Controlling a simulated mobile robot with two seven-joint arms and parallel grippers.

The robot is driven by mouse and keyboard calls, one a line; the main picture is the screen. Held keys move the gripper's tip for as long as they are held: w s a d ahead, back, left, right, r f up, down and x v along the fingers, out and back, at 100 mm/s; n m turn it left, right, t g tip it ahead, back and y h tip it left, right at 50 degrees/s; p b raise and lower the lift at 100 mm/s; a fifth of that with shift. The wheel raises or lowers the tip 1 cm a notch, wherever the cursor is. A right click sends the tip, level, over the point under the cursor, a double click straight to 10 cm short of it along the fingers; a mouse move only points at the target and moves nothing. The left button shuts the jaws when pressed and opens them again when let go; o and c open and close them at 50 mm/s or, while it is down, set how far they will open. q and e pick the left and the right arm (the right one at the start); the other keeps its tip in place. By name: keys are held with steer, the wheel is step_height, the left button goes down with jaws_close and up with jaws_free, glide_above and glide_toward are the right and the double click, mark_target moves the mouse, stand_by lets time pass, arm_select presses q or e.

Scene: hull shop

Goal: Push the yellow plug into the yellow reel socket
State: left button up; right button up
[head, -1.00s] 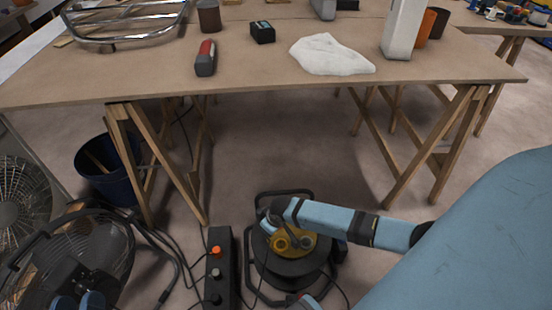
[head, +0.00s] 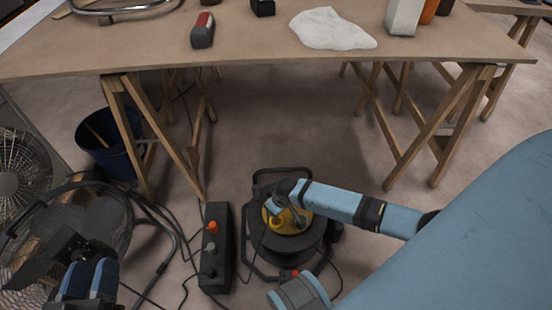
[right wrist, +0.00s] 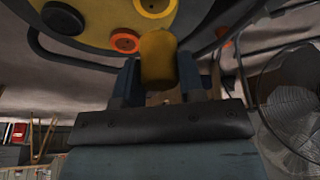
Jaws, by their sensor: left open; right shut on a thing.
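The cable reel (head: 282,250) stands on the floor with a yellow face on top. My right gripper (head: 276,212) is over that face. In the right wrist view, it is shut on the yellow plug (right wrist: 157,62). The reel's face fills the top of that view, with a yellow-ringed socket (right wrist: 155,7), an orange-ringed socket (right wrist: 125,40) and a dark socket (right wrist: 62,17). The plug's far end is close to the face, near the yellow socket; I cannot tell whether they touch. My left gripper (head: 90,279) is open and empty at the lower left.
A black box (head: 217,268) with an orange knob stands left of the reel, with loose cables around it. A fan (head: 100,220) and a blue bucket (head: 112,160) are further left. The trestle table (head: 250,75) stands behind. Floor between its legs is clear.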

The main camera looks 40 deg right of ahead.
step_height(320, 180, down, 2)
steer(key=shift+f+b, duration=0.25)
steer(key=shift+b, duration=0.9)
steer(key=shift+f+b, duration=0.4)
steer(key=shift+b, duration=0.05)
steer(key=shift+f+b, duration=0.85)
steer(key=shift+b, duration=0.15)
arm_select(q)
steer(key=f, duration=0.1)
steer(key=w+f+m, duration=0.1)
steer(key=f+m+g, duration=0.1)
steer(key=f, duration=0.1)
steer(key=shift+w+a+f, duration=0.1)
steer(key=shift+w+a, duration=0.15)
steer(key=shift+a, duration=0.05)
arm_select(e)
steer(key=shift+f, duration=0.15)
arm_select(q)
steer(key=shift+r+p, duration=0.35)
steer(key=shift+r, duration=0.2)
steer(key=shift+r, duration=0.2)
steer(key=shift+r+p, duration=0.25)
steer(key=shift+p, duration=0.25)
steer(key=shift+r, duration=0.15)
